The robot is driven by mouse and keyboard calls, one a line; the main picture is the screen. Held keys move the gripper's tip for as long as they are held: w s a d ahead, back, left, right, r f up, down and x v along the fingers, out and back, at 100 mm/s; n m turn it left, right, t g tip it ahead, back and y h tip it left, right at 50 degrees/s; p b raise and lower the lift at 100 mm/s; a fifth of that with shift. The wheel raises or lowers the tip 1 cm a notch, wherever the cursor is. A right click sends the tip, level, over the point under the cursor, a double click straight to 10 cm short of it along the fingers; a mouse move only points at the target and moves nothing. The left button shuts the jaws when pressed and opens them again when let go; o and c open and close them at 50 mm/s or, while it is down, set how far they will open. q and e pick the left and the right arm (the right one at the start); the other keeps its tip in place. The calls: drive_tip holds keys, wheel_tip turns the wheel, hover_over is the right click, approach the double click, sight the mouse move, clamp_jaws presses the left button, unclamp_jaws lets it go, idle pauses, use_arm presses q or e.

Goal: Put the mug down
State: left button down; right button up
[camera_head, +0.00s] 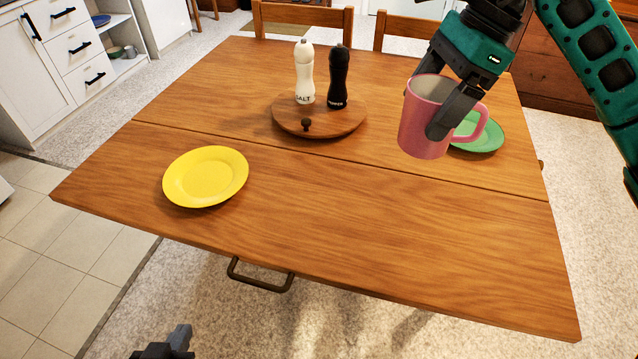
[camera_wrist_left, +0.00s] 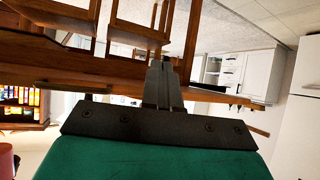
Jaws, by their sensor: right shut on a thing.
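The pink mug (camera_head: 416,127) is upright, slightly tilted, at the right of the head view, with its handle to the right. My right gripper (camera_head: 447,112) comes from above and is shut on the mug's wall; a dark finger covers part of its side. The mug appears over the wooden table (camera_head: 400,240), but I cannot tell how high. My left gripper (camera_head: 170,345) is low at the bottom edge of the head view, in front of the table, empty. In the left wrist view its fingers (camera_wrist_left: 164,85) are together.
A green plate (camera_head: 482,136) lies behind the mug, partly hidden. A yellow plate (camera_head: 206,177) lies at the left. A round wooden board (camera_head: 290,119) carries a white salt mill (camera_head: 304,75) and a black pepper mill (camera_head: 339,78). The table's front middle and right are clear.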

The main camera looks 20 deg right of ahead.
drive_tip(key=shift+s+f, duration=0.15)
drive_tip(key=shift+f, duration=0.1)
use_arm(q)
drive_tip(key=shift+w+d+f+b, duration=0.1)
drive_tip(key=shift+d+f+b, duration=0.5)
drive_tip(key=shift+b, duration=0.7)
use_arm(e)
drive_tip(key=shift+f, duration=9.7)
drive_tip(key=shift+f, duration=0.1)
drive_tip(key=o, duration=0.8)
drive_tip(key=shift+f, duration=0.1)
drive_tip(key=shift+o, duration=1.4)
